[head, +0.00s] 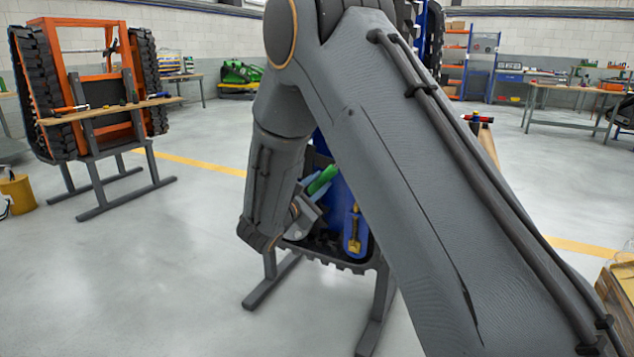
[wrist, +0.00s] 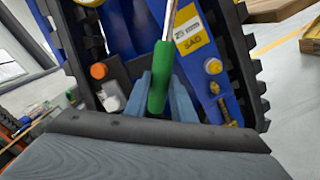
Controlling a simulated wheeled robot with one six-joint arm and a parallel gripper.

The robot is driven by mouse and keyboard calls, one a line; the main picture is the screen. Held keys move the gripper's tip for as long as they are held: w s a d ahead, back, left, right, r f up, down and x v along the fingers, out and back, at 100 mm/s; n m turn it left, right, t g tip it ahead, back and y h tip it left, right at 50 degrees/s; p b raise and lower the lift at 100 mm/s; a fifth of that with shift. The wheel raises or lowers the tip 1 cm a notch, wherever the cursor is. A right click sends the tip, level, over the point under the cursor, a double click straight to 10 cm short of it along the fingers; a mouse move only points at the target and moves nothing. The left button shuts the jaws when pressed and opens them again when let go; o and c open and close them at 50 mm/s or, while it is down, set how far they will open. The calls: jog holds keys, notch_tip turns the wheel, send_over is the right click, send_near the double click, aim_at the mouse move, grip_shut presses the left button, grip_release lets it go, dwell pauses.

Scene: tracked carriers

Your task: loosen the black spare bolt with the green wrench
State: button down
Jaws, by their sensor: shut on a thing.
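The green wrench shows in the wrist view as a green handle (wrist: 159,88) with a metal shaft running up out of the picture; its head is out of frame. My gripper (wrist: 161,78) has its light blue fingers shut on the green handle. In the head view the green handle (head: 322,180) shows beside my gripper, in front of the blue carrier (head: 360,207). My arm hides much of the carrier there. I cannot make out the black spare bolt in either view.
A black rubber track (wrist: 240,65) rims the carrier. Yellow bolts (wrist: 226,112) and a white and yellow label (wrist: 195,40) are on the blue plate. An orange-capped part (wrist: 98,71) is left of the handle. Another orange carrier (head: 95,90) stands far left on open floor.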

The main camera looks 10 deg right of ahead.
jog(key=shift+s+d+f+n+p, duration=0.3)
jog(key=shift+s+d+f+n, duration=0.1)
jog(key=shift+d+n, duration=0.2)
dwell(0.4)
jog(key=shift+s+d+f+n+p, duration=0.35)
jog(key=shift+d+f+n, duration=0.1)
jog(key=shift+n, duration=0.15)
jog(key=shift+d, duration=0.1)
jog(key=shift+s+d+f+n+p, duration=0.3)
jog(key=shift+s+d+n, duration=0.1)
jog(key=shift+d+n, duration=0.15)
jog(key=shift+s, duration=0.1)
jog(key=shift+s+d+f+n+p, duration=0.25)
jog(key=shift+s+d+n+p, duration=0.15)
jog(key=shift+d+n, duration=0.2)
